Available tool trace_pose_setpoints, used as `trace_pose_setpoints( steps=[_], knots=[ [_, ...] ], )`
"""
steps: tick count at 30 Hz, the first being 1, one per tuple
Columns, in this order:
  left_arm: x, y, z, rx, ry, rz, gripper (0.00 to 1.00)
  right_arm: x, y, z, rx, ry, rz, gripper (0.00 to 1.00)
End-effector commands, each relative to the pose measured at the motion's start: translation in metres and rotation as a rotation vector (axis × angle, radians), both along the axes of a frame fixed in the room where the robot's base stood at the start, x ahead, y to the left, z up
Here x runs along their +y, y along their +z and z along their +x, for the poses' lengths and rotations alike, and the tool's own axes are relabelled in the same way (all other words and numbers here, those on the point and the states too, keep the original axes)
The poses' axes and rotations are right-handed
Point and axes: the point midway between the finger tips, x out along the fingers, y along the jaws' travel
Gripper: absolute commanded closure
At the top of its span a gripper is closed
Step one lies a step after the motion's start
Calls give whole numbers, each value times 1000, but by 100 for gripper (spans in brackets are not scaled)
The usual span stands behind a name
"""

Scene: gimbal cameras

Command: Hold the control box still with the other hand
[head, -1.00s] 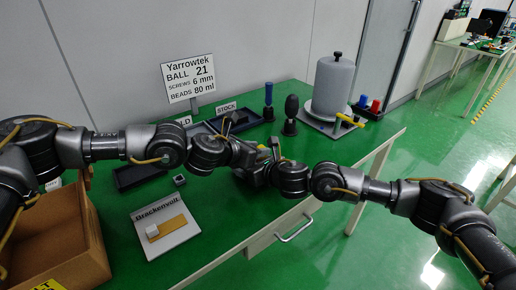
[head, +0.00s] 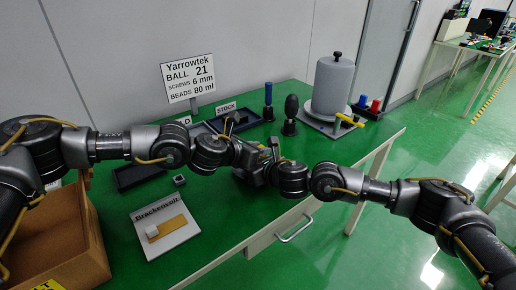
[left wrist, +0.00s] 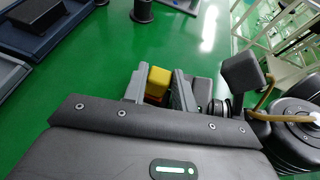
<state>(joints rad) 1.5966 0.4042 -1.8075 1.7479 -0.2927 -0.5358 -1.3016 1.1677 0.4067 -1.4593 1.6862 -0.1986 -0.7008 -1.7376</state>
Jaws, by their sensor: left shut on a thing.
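The control box shows as a small yellow block with a reddish lower part (left wrist: 157,82) in the left wrist view. It sits between the two grey fingers of my left gripper (left wrist: 160,88), which is shut on it. In the head view only a small yellow bit of the box (head: 262,147) shows among the dark wrists, close by my left gripper (head: 266,155). My right gripper (head: 252,172) meets it from the right, above the table. Its fingers are mostly hidden, and I cannot tell whether they touch the box.
The green table (head: 215,215) carries a Brackenvult board (head: 165,230), dark trays (head: 140,174), a sign (head: 188,77), upright tools (head: 290,115) and a grey domed vessel (head: 333,85). A cardboard box (head: 60,235) stands at the left. Table surface is free in front of the wrists.

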Motion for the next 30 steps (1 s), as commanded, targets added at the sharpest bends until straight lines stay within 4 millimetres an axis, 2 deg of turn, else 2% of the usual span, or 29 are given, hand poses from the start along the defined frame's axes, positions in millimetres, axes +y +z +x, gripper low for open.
trace_pose_setpoints(
  steps=[30],
  knots=[
    [0, 20, 0, -1, 0, -2, 100, 0, -1, 0, 2, 0, -1, 44]
  ],
)
